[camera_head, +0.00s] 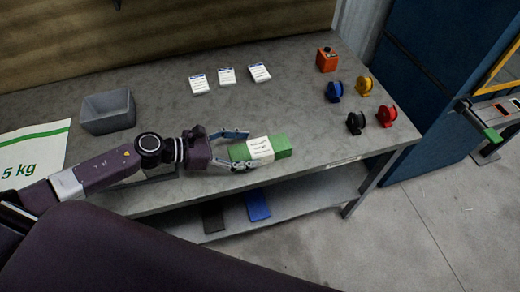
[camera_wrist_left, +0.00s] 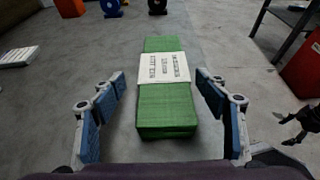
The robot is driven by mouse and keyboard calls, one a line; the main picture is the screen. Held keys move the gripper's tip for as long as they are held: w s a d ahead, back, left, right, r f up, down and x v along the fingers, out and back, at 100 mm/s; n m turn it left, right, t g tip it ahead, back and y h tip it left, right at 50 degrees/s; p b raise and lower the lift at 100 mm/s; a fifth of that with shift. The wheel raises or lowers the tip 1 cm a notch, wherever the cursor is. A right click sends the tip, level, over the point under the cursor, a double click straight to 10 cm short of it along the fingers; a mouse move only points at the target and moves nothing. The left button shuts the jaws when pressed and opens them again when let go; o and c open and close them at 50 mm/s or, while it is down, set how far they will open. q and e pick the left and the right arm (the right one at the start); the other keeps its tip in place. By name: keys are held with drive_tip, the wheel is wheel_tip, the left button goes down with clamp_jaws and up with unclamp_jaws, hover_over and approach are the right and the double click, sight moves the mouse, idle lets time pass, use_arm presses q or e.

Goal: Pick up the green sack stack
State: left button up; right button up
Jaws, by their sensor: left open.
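The green sack stack (camera_head: 279,147) lies on the grey table near its front edge, with a white printed band around its middle. In the left wrist view the green sack stack (camera_wrist_left: 165,108) lies lengthwise between the fingers. My left gripper (camera_head: 243,149) is open, with one finger on each side of the stack's near end. In the left wrist view gaps show between the stack and both fingers of my left gripper (camera_wrist_left: 163,105).
Several coloured tape reels (camera_head: 363,86) and an orange box (camera_head: 327,60) stand at the table's right end. White cards (camera_head: 227,76) lie at the back. A grey bin (camera_head: 108,111) and a "5 kg" sack (camera_head: 35,152) are at left. A lower shelf (camera_head: 300,202) runs below.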

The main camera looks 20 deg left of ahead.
sight(258, 148)
use_arm(q)
drive_tip(key=d, duration=0.1)
drive_tip(key=w+d+p, duration=0.1)
drive_tip(key=d, duration=0.1)
drive_tip(key=shift+w+d+f, duration=0.1)
drive_tip(key=shift+w+f, duration=0.15)
drive_tip(key=shift+w, duration=0.1)
drive_tip(key=shift+w+d+f+p, duration=0.2)
drive_tip(key=shift+d+f+p, duration=0.05)
drive_tip(key=shift+f+p, duration=0.05)
drive_tip(key=c, duration=1.2)
drive_tip(key=shift+c, duration=1.3)
